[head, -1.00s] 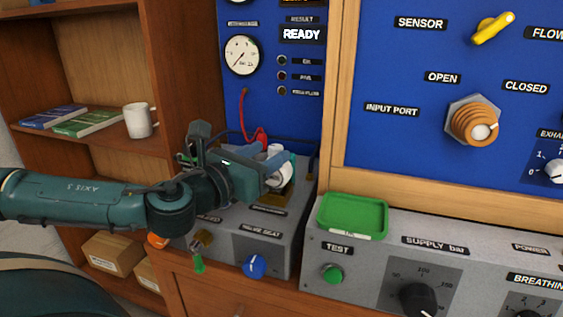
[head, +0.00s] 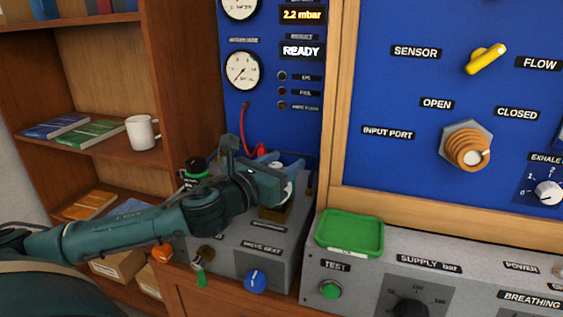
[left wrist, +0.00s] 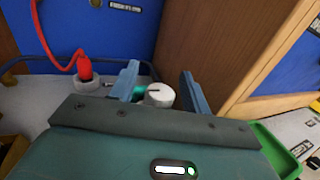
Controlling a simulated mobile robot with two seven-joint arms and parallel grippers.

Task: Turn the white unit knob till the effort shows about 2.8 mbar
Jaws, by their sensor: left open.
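The white knob (left wrist: 159,95) shows in the left wrist view, with a dark mark on its top. My left gripper (left wrist: 158,78) is open, its two blue fingers on either side of the knob; I cannot tell whether they touch it. In the head view my left gripper (head: 278,166) is over the grey bench unit (head: 228,240), and mostly hides the knob. The display (head: 302,15) on the blue panel reads 2.2 mbar. My right gripper is not in view.
A red plug (left wrist: 85,68) with a red hose stands left of the gripper in the left wrist view. A green tray (head: 350,233) lies to the right. A blue knob (head: 256,281) is on the unit's front. The wooden shelf (head: 110,160) stands at the left.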

